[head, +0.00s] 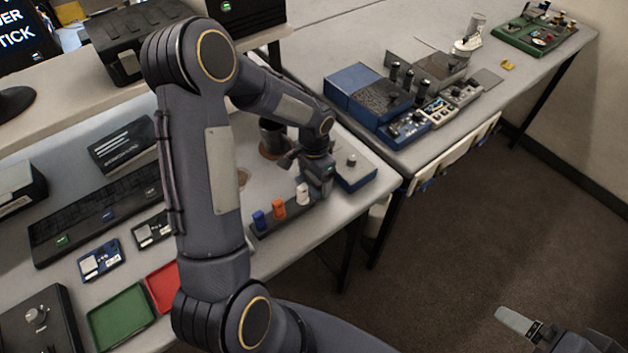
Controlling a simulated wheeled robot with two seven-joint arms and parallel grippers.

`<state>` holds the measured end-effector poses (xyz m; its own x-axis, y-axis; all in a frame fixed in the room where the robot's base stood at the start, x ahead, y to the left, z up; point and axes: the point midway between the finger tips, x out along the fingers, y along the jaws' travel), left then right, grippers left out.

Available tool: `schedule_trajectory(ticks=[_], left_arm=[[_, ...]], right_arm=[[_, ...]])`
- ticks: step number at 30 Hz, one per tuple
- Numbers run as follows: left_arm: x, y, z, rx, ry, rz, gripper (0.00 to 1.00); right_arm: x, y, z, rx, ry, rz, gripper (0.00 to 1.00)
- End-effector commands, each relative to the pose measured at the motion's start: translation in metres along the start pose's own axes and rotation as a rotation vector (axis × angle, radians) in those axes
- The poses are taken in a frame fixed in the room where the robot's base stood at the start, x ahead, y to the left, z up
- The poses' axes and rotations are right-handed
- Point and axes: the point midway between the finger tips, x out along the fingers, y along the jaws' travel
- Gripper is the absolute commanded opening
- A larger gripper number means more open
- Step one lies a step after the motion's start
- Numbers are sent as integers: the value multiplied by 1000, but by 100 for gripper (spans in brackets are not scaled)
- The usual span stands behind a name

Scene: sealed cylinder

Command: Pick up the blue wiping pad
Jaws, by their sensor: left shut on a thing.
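My left arm reaches over the left table, and its gripper (319,187) points down near the right end of a small dark rack (285,222). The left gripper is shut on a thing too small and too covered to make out. The rack holds a blue piece (259,221), an orange piece (279,209) and a white piece (302,194). I cannot tell whether the blue piece is the wiping pad, and no other clear blue pad shows. My right gripper (518,322) is at the lower right, above the floor, away from the tables; its opening is unclear.
A blue box with a knob (352,172) sits right of the left gripper, and a dark cylinder (272,136) stands behind it. A green tray (121,317) and a red tray (163,286) lie at the front left. Several devices fill the right table (430,153).

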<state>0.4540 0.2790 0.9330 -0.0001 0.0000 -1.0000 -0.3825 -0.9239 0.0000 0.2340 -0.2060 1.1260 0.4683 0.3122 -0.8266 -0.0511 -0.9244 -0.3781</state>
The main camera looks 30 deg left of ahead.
Motion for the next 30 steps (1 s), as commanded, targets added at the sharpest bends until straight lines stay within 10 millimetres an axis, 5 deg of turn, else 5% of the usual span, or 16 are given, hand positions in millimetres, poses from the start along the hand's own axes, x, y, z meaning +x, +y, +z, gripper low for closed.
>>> schedule_trajectory(ticks=[10,16,25,30], left_arm=[[-7,0,-1,-1,2,-2,58],[-34,0,-1,0,7,-3,58],[-91,46,-26,5,8,-2,58],[-106,81,-45,7,4,-1,58]], right_arm=[[1,0,0,0,0,0,92],[4,2,2,0,0,0,92],[19,9,10,0,0,0,92],[28,13,14,0,0,0,92]])
